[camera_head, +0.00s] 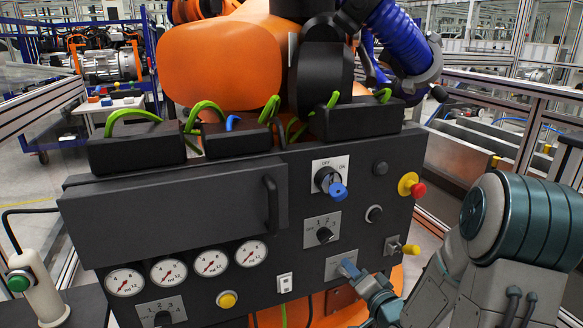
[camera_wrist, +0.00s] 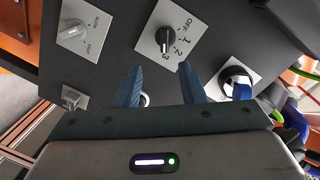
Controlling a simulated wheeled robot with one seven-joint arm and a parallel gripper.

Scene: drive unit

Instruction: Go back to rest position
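My gripper (camera_head: 350,268) is in front of the lower right part of the dark control panel (camera_head: 305,263). In the wrist view its two blue fingers (camera_wrist: 160,75) are apart, with nothing held between them. A selector knob (camera_wrist: 165,40) marked OFF, 1, 2, 3 lies beyond the fingertips; it also shows in the head view (camera_head: 324,235). A small round part is half hidden beside the left finger. In the head view the fingers cover part of a light plate (camera_head: 332,267). Whether they touch the panel, I cannot tell.
The panel carries a switch with a blue padlock (camera_head: 338,191), a red emergency button (camera_head: 418,189), a yellow-handled key switch (camera_head: 410,249), a yellow button (camera_head: 227,299) and several gauges (camera_head: 168,271). A green-button post (camera_head: 38,290) stands at left. Railings (camera_head: 500,118) run at right.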

